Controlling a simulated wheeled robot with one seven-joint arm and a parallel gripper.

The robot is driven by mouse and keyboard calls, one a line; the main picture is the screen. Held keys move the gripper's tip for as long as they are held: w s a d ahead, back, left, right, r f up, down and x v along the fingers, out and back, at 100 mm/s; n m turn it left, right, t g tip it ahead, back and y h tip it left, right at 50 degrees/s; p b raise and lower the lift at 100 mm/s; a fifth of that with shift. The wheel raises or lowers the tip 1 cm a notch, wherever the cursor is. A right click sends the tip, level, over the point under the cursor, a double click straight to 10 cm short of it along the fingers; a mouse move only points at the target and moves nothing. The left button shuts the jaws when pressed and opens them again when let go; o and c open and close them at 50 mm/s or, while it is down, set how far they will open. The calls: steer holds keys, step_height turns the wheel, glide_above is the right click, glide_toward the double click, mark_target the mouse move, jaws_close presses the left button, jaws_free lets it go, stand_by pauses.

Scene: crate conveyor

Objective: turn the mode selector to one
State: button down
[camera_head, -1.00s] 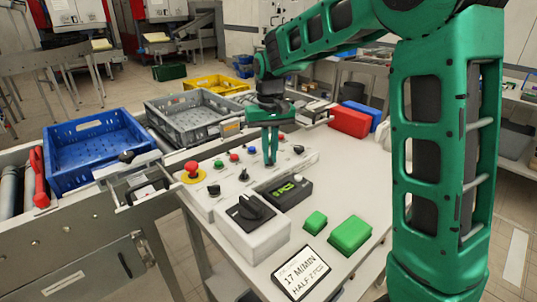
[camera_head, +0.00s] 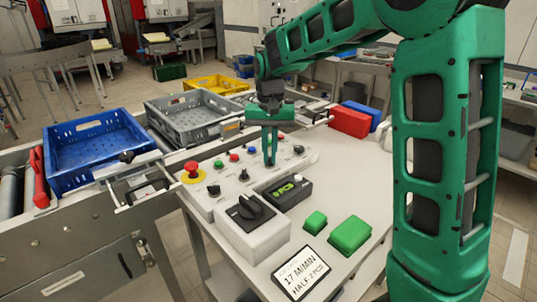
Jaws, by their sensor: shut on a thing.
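The light grey control panel (camera_head: 226,196) carries a row of small black selector knobs, among them a front-left knob (camera_head: 214,189), a middle knob (camera_head: 244,175) and a far-right knob (camera_head: 298,150). My gripper (camera_head: 270,160) points straight down at this row, between the middle and far-right knobs. Its green fingers are shut on a selector knob, which they hide almost wholly. This appears to be the mode selector; its pointer and labels cannot be read.
A red mushroom button (camera_head: 193,168) stands at the panel's left. Blue (camera_head: 99,150) and grey (camera_head: 193,115) crates stand left.

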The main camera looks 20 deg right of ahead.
mark_target(270, 158)
steer(key=c, duration=1.9)
jaws_free()
steer(key=shift+w+r, duration=0.15)
steer(key=shift+o, duration=0.2)
step_height(270, 158, up, 11)
steer(key=shift+f, duration=0.2)
